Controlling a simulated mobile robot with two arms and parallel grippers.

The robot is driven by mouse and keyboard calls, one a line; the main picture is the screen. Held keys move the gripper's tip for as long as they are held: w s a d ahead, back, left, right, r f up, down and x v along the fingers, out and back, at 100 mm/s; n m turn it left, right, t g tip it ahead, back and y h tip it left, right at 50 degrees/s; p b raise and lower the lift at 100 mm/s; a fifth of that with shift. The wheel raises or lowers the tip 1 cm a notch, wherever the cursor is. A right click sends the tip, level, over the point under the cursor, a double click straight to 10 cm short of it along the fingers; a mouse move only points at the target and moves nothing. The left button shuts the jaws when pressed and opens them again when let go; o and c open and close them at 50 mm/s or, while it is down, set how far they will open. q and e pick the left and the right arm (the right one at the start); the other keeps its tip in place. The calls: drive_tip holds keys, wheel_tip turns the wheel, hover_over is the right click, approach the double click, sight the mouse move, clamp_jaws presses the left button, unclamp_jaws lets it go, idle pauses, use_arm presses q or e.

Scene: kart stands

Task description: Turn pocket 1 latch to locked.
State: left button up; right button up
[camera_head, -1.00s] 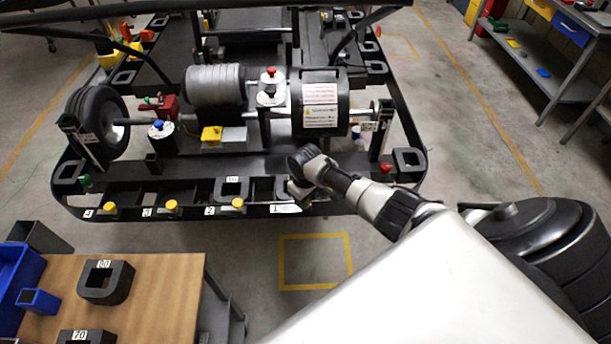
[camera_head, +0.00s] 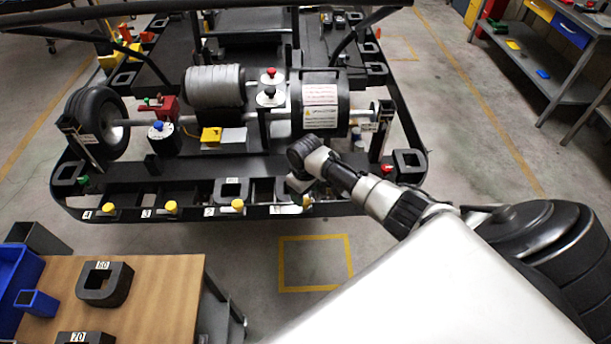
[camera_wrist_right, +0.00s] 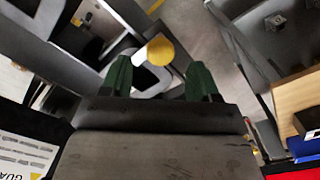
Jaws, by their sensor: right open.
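Yellow latch knobs stand in a row along the front rail of the black kart frame (camera_head: 330,210), with number labels. The rightmost one, the pocket 1 latch (camera_head: 307,200), is partly hidden by my right gripper (camera_head: 298,186). In the right wrist view a round yellow knob (camera_wrist_right: 160,50) shows just beyond and between the fingertips of the right gripper (camera_wrist_right: 158,74). Its green fingers are spread apart, with no contact visible. Whether the latch is turned cannot be read. The pocket 2 latch (camera_head: 238,205) stands to the left. My left gripper is out of view.
The kart's drum (camera_head: 320,100) and wheel (camera_head: 97,120) rise behind the rail. Floor in front is clear.

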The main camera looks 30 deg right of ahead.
sight(305, 200)
wheel_tip(305, 200, up, 8)
drive_tip(key=b, duration=0.1)
drive_tip(key=shift+f, duration=0.25)
